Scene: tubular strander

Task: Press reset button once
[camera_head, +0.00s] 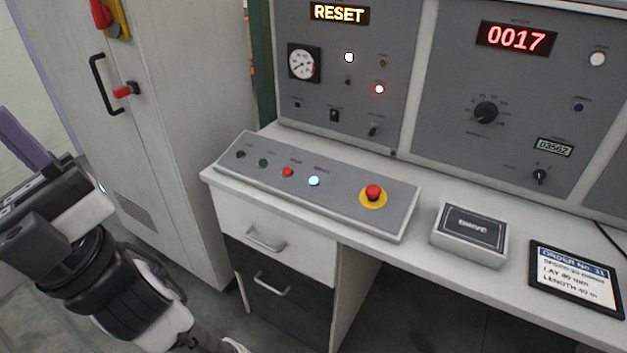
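A sloped grey button panel (345,205) lies on the white desk. An amber display (339,13) above reads "RESET". My arm is at the left, apart from the panel. A purple-grey finger-like part, which looks like my gripper (24,140), shows at the left edge; its opening is not visible.
A red emergency-stop knob (373,192) on a yellow ring stands on the panel's right part. A "DRIVE" box (470,235) and an order tablet (576,278) lie further right. A tall grey cabinet (150,120) stands behind my arm. Drawers (275,240) are under the desk.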

